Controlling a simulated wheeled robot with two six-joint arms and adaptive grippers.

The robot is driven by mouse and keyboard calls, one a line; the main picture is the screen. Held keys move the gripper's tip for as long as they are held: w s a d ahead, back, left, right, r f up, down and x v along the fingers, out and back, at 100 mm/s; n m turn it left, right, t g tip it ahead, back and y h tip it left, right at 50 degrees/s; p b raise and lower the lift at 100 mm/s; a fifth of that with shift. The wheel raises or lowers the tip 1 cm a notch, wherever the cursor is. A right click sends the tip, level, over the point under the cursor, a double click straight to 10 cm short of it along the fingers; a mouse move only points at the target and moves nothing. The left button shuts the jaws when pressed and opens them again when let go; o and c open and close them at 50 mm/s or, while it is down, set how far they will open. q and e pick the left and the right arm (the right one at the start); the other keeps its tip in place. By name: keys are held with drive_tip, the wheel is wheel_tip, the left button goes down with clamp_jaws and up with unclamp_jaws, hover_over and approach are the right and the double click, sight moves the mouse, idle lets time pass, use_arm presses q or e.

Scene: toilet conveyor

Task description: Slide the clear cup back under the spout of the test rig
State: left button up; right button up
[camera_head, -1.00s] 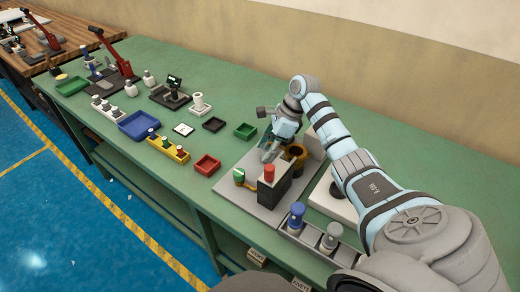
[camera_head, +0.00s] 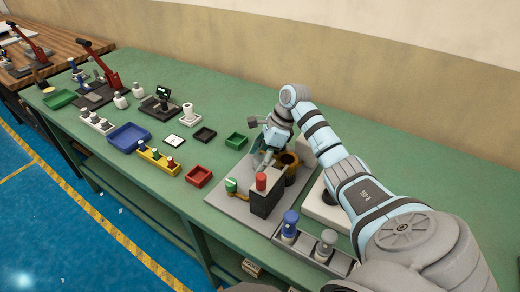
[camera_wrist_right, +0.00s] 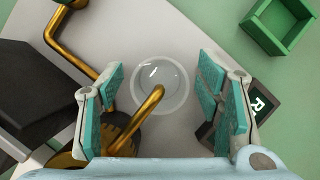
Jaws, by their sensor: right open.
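The clear cup (camera_wrist_right: 160,82) stands on the grey base plate of the test rig (camera_head: 225,193). In the right wrist view it lies between my spread right fingers (camera_wrist_right: 160,95), with a gap on both sides. The brass spout (camera_wrist_right: 130,128) curves in from below, and its end overlaps the cup's near rim in that view. I cannot tell how far the spout is above the cup. In the head view my right gripper (camera_head: 262,158) is over the back of the rig, and the cup is not clearly seen there. My left gripper is not in view.
A black block with a red cap (camera_head: 262,182) and a green-topped brass fitting (camera_head: 231,186) stand on the rig. A green tray (camera_head: 236,140) and a red tray (camera_head: 199,176) lie left of it. Blue and grey capped bottles (camera_head: 290,224) stand in front.

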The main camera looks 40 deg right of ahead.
drive_tip(key=shift+r, duration=0.15)
drive_tip(key=v, duration=1.1)
drive_tip(key=shift+d+r, duration=0.15)
drive_tip(key=shift+r, duration=0.1)
drive_tip(key=shift+s, duration=0.15)
